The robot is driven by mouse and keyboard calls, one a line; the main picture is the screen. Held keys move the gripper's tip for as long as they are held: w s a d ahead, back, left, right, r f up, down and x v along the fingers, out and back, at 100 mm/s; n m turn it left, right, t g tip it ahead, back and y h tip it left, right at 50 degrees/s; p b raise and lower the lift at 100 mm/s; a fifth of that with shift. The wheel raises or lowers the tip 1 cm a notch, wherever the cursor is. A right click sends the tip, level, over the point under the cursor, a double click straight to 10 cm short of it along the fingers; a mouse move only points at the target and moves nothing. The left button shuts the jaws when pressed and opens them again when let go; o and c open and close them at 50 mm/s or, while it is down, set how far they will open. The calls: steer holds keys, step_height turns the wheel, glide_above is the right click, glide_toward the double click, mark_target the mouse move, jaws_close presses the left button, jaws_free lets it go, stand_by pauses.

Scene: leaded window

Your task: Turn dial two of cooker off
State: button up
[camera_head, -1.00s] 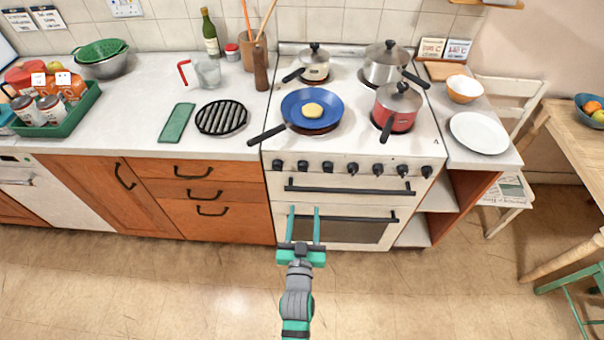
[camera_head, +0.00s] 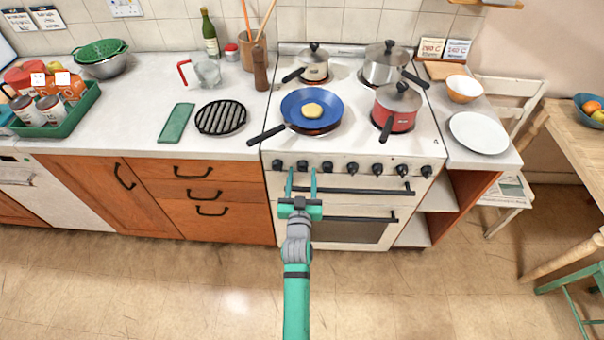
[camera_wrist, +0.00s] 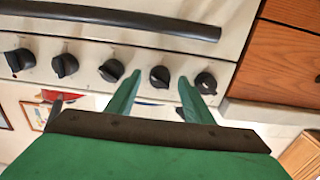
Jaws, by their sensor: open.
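The cooker (camera_head: 350,148) is white, with a row of several black dials along its front panel. Dial two (camera_head: 303,166), second from the left in the head view, also shows in the wrist view (camera_wrist: 160,76), where the order is reversed. My gripper (camera_head: 301,171) has two green fingers and is open in front of the panel. In the wrist view my gripper (camera_wrist: 159,77) has its fingertips on either side of dial two, with visible gaps. How far the tips reach along the dial's depth I cannot tell.
Dial one (camera_wrist: 206,82) and dial three (camera_wrist: 111,70) sit close outside the fingers. A black oven handle (camera_head: 350,190) runs below the dials. A blue pan (camera_head: 325,98) with a handle jutting left over the counter stands on the hob. The floor in front is clear.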

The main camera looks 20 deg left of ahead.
steer(key=shift+w+a, duration=0.2)
steer(key=shift+w, duration=0.3)
steer(key=c, duration=1)
steer(key=shift+c, duration=0.2)
